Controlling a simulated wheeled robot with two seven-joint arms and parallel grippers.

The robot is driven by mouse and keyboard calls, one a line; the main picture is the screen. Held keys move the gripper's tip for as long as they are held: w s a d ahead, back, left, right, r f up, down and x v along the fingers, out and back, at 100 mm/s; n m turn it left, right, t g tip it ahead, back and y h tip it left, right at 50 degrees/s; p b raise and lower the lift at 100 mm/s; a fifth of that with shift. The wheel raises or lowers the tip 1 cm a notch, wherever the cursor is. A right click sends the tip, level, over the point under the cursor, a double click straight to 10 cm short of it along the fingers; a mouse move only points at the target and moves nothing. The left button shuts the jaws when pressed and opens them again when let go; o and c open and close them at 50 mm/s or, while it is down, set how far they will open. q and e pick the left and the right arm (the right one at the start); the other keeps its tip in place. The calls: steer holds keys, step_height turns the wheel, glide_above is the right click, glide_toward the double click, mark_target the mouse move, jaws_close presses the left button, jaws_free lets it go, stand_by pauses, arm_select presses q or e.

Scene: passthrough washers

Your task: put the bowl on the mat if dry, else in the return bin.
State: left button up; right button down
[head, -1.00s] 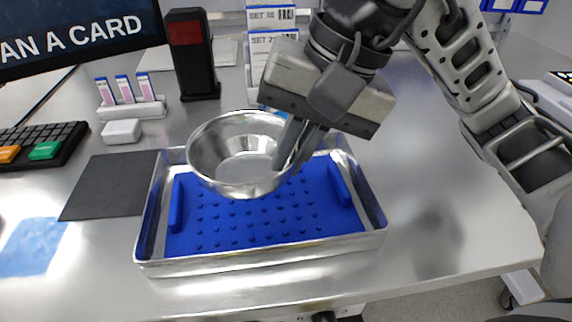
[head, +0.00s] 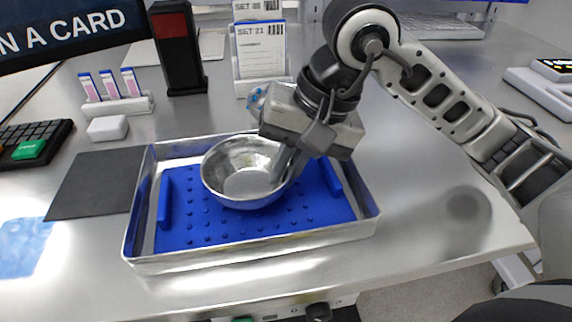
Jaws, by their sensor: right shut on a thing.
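A shiny metal bowl (head: 240,185) is upright over the blue studded mat (head: 190,222) inside a metal tray (head: 250,256). My right gripper (head: 282,172) is shut on the bowl's right rim. I cannot tell whether the bowl touches the mat. The inside of the bowl looks plain grey and reflective; I cannot tell from this view if it is wet. A dark grey flat mat (head: 95,182) lies left of the tray. My left gripper is not in view.
A scanner post (head: 178,50), a card holder (head: 260,55), a strip rack (head: 118,104) and a white block (head: 107,128) stand behind. A keyboard (head: 35,145) and a blue patch (head: 20,248) are at left. The table right of the tray is clear.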

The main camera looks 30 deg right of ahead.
steer(key=c, duration=1.6)
jaws_free()
steer(key=shift+f, duration=0.1)
steer(key=shift+d+r+p, duration=0.15)
steer(key=shift+r+p, duration=0.25)
steer(key=shift+r, duration=0.15)
steer(key=v, duration=1.1)
steer(key=shift+r, duration=0.15)
